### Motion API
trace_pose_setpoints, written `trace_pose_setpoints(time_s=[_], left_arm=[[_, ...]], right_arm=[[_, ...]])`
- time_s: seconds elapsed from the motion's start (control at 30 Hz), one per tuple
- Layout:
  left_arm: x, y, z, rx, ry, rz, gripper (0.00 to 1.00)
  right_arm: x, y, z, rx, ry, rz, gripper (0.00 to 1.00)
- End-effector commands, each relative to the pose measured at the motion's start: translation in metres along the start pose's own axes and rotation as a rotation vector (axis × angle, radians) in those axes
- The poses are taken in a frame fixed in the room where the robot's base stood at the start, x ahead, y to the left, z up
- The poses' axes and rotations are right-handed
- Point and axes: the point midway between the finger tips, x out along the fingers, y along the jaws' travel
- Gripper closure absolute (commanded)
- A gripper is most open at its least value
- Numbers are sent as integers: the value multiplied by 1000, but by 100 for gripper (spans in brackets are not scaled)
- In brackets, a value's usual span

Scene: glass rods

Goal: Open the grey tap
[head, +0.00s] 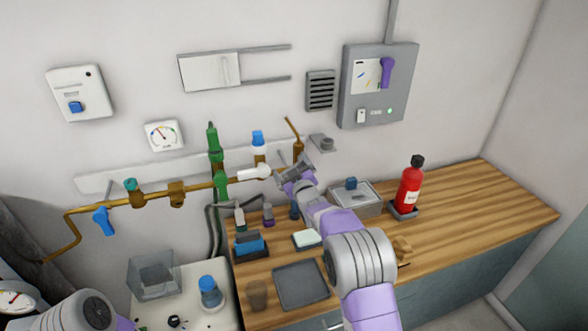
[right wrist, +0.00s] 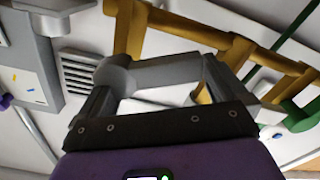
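The grey tap's handle (right wrist: 158,74) shows in the right wrist view as a grey bar with a rounded hub at its left end, in front of brass pipework. My right gripper (head: 293,167) is at the wall by the right end of the brass pipe in the head view. In the right wrist view its fingers (right wrist: 162,92) stand wide apart, one on each side of the grey handle. I cannot tell whether they touch it. In the head view the gripper and arm largely hide the tap. My left gripper is out of view; only part of my left arm shows.
The brass pipe (head: 200,186) runs along the wall with a blue-handled valve (head: 103,221) and green pipe (head: 215,150). A grey electrical box (head: 350,105) hangs at right. A red extinguisher (head: 409,188) and metal tray (head: 368,209) stand on the wooden counter (head: 470,212).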

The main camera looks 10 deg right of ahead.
Motion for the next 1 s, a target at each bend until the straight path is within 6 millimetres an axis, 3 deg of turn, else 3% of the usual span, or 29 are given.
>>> trace_pose_setpoints(time_s=[0.37, 0.8, 1.0], left_arm=[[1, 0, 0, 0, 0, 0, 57], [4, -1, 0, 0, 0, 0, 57], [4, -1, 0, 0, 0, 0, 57]], right_arm=[[-8, 1, 1, 2, -3, 0, 0], [-64, 0, 0, 2, -1, 0, 0], [-75, 0, 0, 0, 0, 0, 0]])
